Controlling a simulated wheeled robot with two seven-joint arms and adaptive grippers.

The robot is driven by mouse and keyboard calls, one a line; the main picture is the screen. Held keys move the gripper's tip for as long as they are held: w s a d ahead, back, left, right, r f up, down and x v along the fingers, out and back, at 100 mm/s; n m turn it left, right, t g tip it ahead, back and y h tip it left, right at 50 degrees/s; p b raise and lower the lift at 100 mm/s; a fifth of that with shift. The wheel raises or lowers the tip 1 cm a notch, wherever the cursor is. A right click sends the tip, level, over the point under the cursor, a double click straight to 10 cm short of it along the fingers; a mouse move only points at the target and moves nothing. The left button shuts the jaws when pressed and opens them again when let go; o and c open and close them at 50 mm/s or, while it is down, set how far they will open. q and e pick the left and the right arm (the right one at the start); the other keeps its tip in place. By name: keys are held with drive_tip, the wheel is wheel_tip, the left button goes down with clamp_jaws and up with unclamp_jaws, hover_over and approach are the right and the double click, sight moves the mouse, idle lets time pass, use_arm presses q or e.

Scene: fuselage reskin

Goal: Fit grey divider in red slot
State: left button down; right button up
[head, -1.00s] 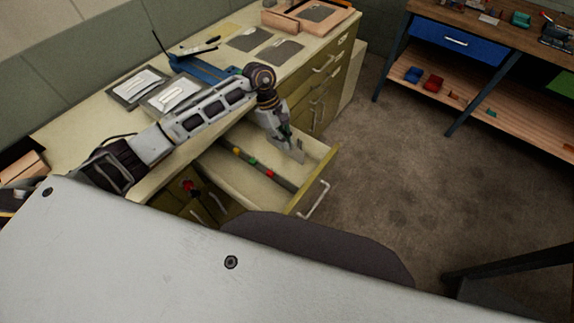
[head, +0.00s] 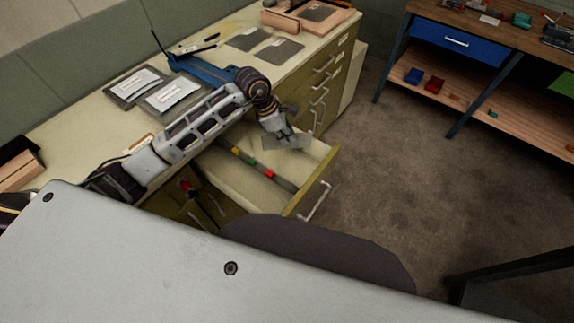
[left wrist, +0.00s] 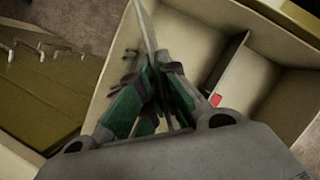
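My left gripper (head: 281,134) is over the far part of an open drawer (head: 228,180). It is shut on a thin grey divider (head: 287,142), which shows as a flat plate above the drawer. In the left wrist view the green-padded fingers (left wrist: 155,98) close around the divider (left wrist: 146,28), seen nearly edge-on. A grey rail (head: 284,184) runs along inside the drawer with yellow, green and red marks. The red slot mark (head: 269,174) is the one nearest the drawer front; a red patch (left wrist: 215,99) shows in the left wrist view. The right gripper is out of view.
The counter (head: 75,128) behind the drawer holds papers on grey plates (head: 172,94), two more grey plates (head: 280,50), a blue tool (head: 205,70) and a wooden tray (head: 312,14). A workbench (head: 490,95) stands right. The floor between is clear.

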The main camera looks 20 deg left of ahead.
sight(287, 148)
use_arm(q)
drive_tip(key=shift+n, duration=0.3)
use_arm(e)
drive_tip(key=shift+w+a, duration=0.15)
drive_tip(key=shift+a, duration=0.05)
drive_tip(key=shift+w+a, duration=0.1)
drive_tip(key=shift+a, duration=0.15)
use_arm(q)
wheel_tip(287, 148, down, 5)
drive_tip(key=shift+f, duration=0.55)
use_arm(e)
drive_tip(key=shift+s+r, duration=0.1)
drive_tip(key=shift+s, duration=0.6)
use_arm(q)
drive_tip(key=shift+f, duration=0.1)
